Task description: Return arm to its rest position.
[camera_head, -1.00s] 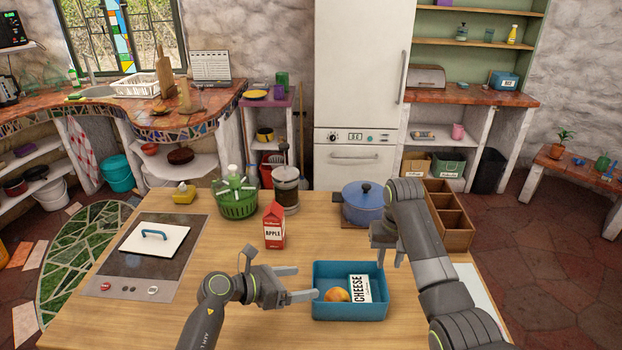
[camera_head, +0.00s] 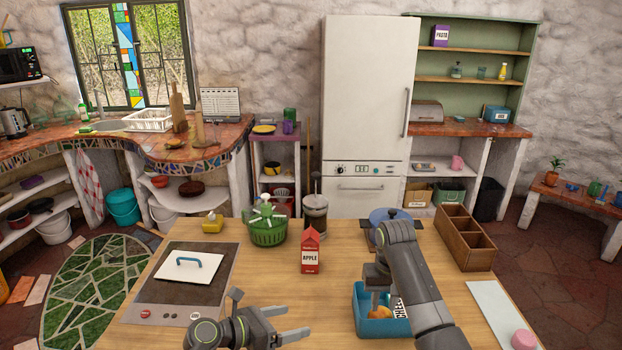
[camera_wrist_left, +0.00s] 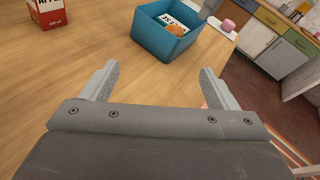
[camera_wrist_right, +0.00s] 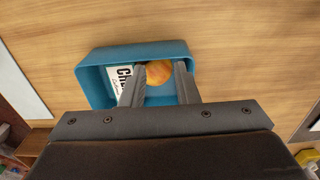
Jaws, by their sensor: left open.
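My left gripper (camera_head: 292,327) is open and empty above the front of the counter, left of the blue bin (camera_head: 357,312). In the left wrist view, its fingers (camera_wrist_left: 158,78) stand wide apart with nothing between them. My right gripper (camera_head: 376,292) reaches down over the blue bin. In the right wrist view, its fingers (camera_wrist_right: 160,80) flank the orange (camera_wrist_right: 158,71); I cannot tell whether they press on it. The white cheese box (camera_wrist_right: 119,77) lies beside the orange in the bin. My right arm hides part of the bin in the head view.
A red apple carton (camera_head: 310,252), a green salad spinner (camera_head: 268,230) and a French press (camera_head: 315,215) stand on the wooden counter (camera_head: 255,290). A blue pot (camera_head: 380,217) sits behind my right arm. A wooden divided box (camera_head: 465,243) is right. A cooktop (camera_head: 150,292) is left.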

